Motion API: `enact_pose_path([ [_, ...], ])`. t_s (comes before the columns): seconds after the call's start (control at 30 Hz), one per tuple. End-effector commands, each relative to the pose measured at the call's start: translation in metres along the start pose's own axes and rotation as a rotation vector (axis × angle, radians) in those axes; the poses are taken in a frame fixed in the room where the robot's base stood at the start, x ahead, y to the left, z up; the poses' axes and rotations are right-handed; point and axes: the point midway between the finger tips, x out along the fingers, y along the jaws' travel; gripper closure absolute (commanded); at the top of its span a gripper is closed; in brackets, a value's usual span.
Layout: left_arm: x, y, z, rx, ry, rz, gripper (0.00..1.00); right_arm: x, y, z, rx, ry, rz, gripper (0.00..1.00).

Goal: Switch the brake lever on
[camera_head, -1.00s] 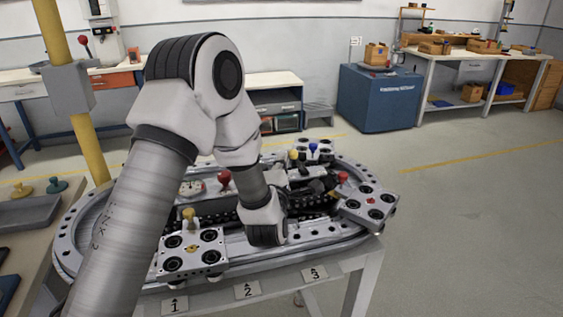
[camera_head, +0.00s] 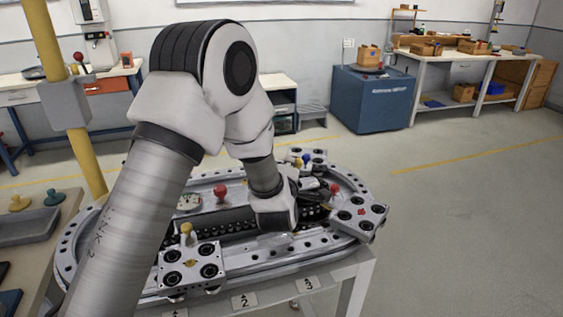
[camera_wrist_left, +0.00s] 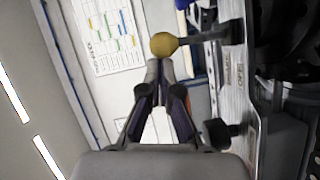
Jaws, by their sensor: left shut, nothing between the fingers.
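In the left wrist view, a yellow ball knob (camera_wrist_left: 164,44) sits on a dark lever arm that runs right to a grey plate (camera_wrist_left: 235,100) with printed lettering I cannot read fully. My left gripper (camera_wrist_left: 160,68) is shut and empty, its tips just below the ball. I cannot tell whether they touch it. In the head view, my left wrist hangs over the ring track (camera_head: 340,245), and my fingers are hard to make out behind it. A red ball knob (camera_head: 220,190) stands upright left of my wrist. Which knob is the brake lever is unclear. My right gripper is out of view.
Carriages with black rollers sit on the track, one at front left with a yellow knob (camera_head: 186,228) and one at right (camera_head: 360,215). A yellow post (camera_head: 82,150) stands at left. A side table with a grey tray (camera_head: 25,228) is at lower left. The floor at right is clear.

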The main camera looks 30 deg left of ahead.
Motion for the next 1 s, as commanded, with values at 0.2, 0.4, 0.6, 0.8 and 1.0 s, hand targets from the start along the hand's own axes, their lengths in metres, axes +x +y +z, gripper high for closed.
enact_pose_path([
  [0.2,0.005,0.013,0.012,0.178,-0.002,-0.082,1.0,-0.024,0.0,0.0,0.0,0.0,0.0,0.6],
  [0.4,0.01,0.014,0.022,0.309,-0.001,-0.143,1.0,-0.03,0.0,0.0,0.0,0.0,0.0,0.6],
  [0.6,0.013,0.014,0.029,0.327,-0.001,-0.153,1.0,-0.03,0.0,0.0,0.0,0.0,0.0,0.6],
  [0.8,0.015,0.014,0.032,0.325,0.0,-0.153,1.0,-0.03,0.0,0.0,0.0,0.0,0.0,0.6],
  [1.0,0.015,0.014,0.033,0.324,0.0,-0.153,1.0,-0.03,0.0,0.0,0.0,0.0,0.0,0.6],
])
